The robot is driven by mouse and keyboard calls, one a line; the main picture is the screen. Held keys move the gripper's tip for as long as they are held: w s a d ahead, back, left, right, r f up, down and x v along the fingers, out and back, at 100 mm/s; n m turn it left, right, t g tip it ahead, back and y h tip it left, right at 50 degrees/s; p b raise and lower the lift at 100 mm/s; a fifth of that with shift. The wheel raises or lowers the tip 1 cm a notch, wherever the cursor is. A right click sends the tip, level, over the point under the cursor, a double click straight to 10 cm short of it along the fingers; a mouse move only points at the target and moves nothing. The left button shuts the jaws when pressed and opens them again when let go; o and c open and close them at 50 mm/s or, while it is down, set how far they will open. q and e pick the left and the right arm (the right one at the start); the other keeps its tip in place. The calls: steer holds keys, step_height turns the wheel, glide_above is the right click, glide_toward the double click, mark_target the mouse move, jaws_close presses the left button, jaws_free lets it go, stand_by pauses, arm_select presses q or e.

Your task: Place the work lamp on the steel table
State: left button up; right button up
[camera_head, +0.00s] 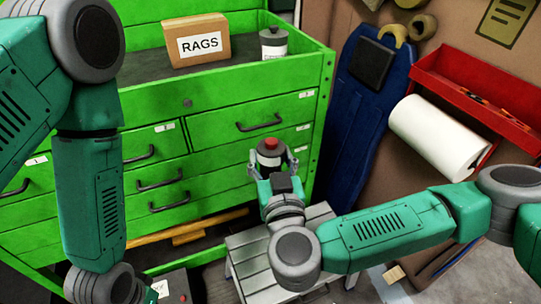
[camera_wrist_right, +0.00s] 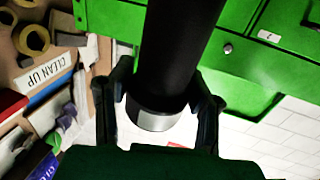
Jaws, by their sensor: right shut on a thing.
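My right gripper (camera_head: 270,166) is shut around a dark cylinder with a red top and a pale band, which I take to be the work lamp (camera_head: 269,153). The lamp is roughly upright, in front of the green drawers. In the right wrist view, the fingers of my right gripper (camera_wrist_right: 165,98) stand on both sides of the black body of the lamp (camera_wrist_right: 180,50), which has a silver end. A grey slatted metal table (camera_head: 258,262), apparently the steel table, stands below, partly hidden by my right arm. My left gripper is out of view; only its arm shows.
A green drawer cabinet (camera_head: 220,130) stands behind the lamp, with a RAGS box (camera_head: 197,41) and a canister (camera_head: 273,44) on top. A blue board (camera_head: 355,130), a red shelf (camera_head: 470,88) and a paper roll (camera_head: 438,138) are at right. A dark box (camera_head: 172,287) lies low at left.

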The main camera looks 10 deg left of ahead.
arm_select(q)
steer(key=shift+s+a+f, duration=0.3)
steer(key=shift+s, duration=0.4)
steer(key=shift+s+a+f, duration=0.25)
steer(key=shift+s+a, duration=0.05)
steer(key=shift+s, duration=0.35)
